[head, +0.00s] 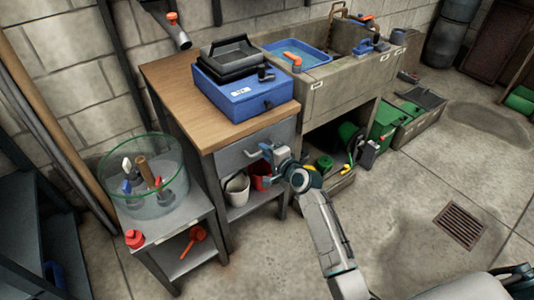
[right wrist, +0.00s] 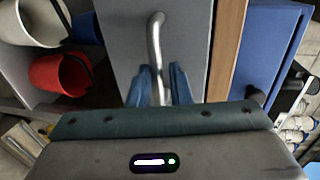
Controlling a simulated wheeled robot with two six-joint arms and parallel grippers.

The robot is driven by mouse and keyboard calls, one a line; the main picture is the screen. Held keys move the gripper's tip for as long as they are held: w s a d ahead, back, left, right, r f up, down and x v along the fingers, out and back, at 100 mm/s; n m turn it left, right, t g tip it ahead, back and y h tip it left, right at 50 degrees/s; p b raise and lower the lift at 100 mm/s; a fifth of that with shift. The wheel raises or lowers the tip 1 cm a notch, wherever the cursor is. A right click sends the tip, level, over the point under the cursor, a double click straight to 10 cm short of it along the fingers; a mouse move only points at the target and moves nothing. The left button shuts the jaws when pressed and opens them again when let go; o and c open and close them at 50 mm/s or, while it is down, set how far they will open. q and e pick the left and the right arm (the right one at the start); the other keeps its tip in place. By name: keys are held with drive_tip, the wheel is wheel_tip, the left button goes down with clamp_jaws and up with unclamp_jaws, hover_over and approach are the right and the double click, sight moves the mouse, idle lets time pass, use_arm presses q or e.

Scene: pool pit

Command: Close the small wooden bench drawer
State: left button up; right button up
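The wooden-topped bench (head: 175,95) stands left of centre in the head view. Its grey drawer front (head: 228,160) sits just under the top and looks nearly flush; I cannot tell whether a small gap is left. The drawer's metal handle (head: 252,154) sticks out from the front. My right gripper (head: 268,155) is at the handle. In the right wrist view, the blue fingers of my right gripper (right wrist: 159,80) stand one on each side of the handle (right wrist: 155,40), with a little space showing. The drawer front (right wrist: 118,35) is close ahead. My left gripper is not in view.
A blue case (head: 240,92) with a black tray (head: 230,55) rests on the bench. A white bucket (head: 236,190) and a red bucket (head: 260,177) stand below the drawer. A glass bowl (head: 125,185) sits on a low side table. Open floor lies at right.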

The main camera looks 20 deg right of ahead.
drive_tip(key=shift+o, duration=1.2)
drive_tip(key=shift+w+f, duration=0.1)
drive_tip(key=shift+w, duration=0.1)
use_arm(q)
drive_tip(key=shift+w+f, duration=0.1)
use_arm(e)
drive_tip(key=shift+s, duration=0.1)
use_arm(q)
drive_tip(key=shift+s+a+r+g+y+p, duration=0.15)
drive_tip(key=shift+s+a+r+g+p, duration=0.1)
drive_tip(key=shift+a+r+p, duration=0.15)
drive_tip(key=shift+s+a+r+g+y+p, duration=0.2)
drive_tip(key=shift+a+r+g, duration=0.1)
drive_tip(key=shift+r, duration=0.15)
use_arm(e)
drive_tip(key=v, duration=1)
drive_tip(key=shift+s, duration=0.35)
